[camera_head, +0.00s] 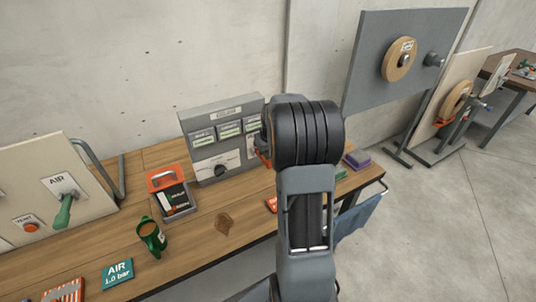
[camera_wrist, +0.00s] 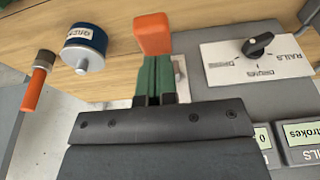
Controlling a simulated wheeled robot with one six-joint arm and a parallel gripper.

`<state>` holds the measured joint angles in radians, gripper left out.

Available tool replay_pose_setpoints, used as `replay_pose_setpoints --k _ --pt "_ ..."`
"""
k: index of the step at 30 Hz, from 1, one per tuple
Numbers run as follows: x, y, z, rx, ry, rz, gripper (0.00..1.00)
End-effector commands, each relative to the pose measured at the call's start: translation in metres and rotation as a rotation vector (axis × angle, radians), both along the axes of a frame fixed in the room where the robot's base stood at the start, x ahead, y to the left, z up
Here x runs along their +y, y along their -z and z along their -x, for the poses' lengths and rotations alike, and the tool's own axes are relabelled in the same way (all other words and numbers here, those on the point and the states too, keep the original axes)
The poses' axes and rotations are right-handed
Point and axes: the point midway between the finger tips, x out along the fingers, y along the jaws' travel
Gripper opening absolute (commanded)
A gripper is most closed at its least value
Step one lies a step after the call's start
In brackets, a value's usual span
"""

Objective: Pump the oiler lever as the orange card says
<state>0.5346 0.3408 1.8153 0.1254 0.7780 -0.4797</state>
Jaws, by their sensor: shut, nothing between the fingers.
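The grey oiler box (camera_head: 190,128) stands on the bench against the wall, with display plates on top and a dark selector knob (camera_head: 220,169) on its front. The wrist view shows the knob (camera_wrist: 258,44) upside down, beside the words RAILS and DRUMS. An orange block (camera_wrist: 154,35), which looks like the lever's handle, is just past my fingertips. My gripper (camera_wrist: 155,78) is shut with its green fingers together; I cannot tell whether they touch the block. My arm hides most of the lever in the head view. An orange-striped card (camera_head: 64,291) is cut off at the bottom edge, unreadable.
A blue can (camera_wrist: 85,45) and an orange-handled tool (camera_wrist: 36,85) are left of my fingers.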

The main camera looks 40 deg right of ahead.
Motion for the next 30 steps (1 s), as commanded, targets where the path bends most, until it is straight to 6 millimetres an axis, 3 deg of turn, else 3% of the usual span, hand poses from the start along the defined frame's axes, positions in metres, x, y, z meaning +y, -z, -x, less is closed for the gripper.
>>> replay_pose_setpoints --k 6,20,30 --pt "0.0 0.01 0.002 0.0 0.001 0.0 0.0" --pt "0.0 0.014 0.002 -0.005 0.001 0.0 0.0" --pt "0.001 0.035 0.008 -0.119 0.002 0.018 0.0"
